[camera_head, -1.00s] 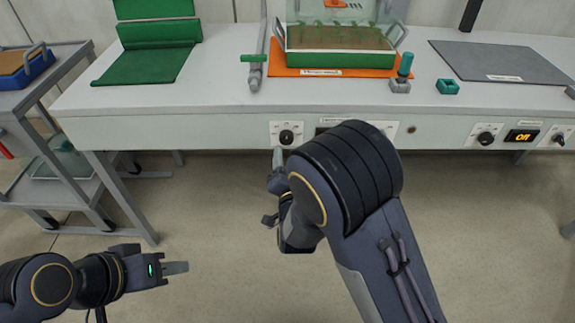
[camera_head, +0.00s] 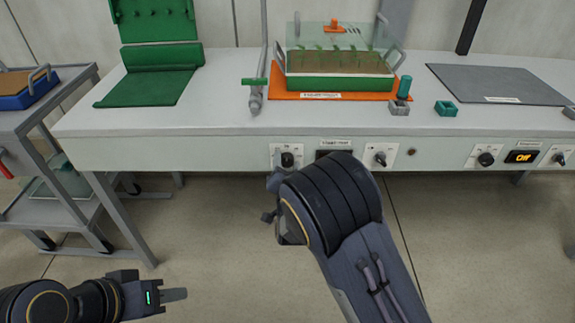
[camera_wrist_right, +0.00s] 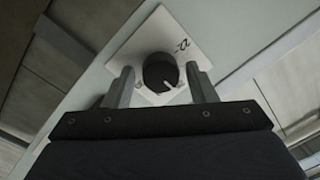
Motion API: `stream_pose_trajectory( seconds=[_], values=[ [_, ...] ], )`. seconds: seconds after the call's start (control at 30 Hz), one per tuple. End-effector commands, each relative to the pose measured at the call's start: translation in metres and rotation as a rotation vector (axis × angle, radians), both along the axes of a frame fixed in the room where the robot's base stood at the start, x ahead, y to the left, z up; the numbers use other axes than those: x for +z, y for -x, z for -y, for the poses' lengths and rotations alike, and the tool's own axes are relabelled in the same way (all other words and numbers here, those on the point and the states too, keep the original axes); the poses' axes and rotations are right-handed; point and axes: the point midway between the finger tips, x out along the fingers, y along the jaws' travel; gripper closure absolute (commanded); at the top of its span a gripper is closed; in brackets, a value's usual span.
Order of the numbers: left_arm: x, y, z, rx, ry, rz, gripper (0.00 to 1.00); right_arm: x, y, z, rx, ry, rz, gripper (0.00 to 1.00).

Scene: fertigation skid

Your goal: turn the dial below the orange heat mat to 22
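The orange heat mat (camera_head: 286,96) lies on the bench under a green tray (camera_head: 340,83) of seedlings with a clear cover. Below it on the front panel is a black dial (camera_head: 287,160) on a white plate. The dial also shows in the right wrist view (camera_wrist_right: 160,72), with a pale pointer mark; its setting cannot be read. My right gripper (camera_wrist_right: 162,88) is open, its fingers on either side of the dial with gaps visible. In the head view my right arm hides most of it and part of a dark display (camera_head: 332,154) beside the dial. My left gripper (camera_head: 178,294) is low, away from the bench.
A second knob (camera_head: 380,157) sits right of the display. A grey cart (camera_head: 85,90) stands at the left. The floor before the bench is clear.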

Motion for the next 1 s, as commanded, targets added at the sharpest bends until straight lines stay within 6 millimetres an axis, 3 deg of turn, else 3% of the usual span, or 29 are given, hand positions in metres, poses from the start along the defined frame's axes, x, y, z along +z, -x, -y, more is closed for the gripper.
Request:
stream_pose_trajectory(
  seconds=[0.03, 0.3, 0.67, 1.0],
  values=[
    [0.0000, 0.0000, 0.0000, 0.000, 0.000, 0.000, 0.64, 0.0000, 0.0001, 0.0000, 0.000, 0.000, 0.000, 0.56],
    [0.0000, 0.0000, 0.0000, 0.000, 0.000, 0.000, 0.64, 0.0000, 0.0003, 0.0000, 0.000, 0.000, 0.000, 0.88],
    [-0.0029, 0.0000, 0.0000, 0.000, 0.000, 0.000, 0.64, -0.0003, 0.0003, 0.0001, 0.000, 0.072, 0.000, 0.88],
    [-0.0084, 0.0000, 0.0000, 0.000, 0.000, 0.000, 0.64, 0.0008, 0.0002, -0.0005, 0.000, 0.337, 0.002, 0.88]
  ],
)
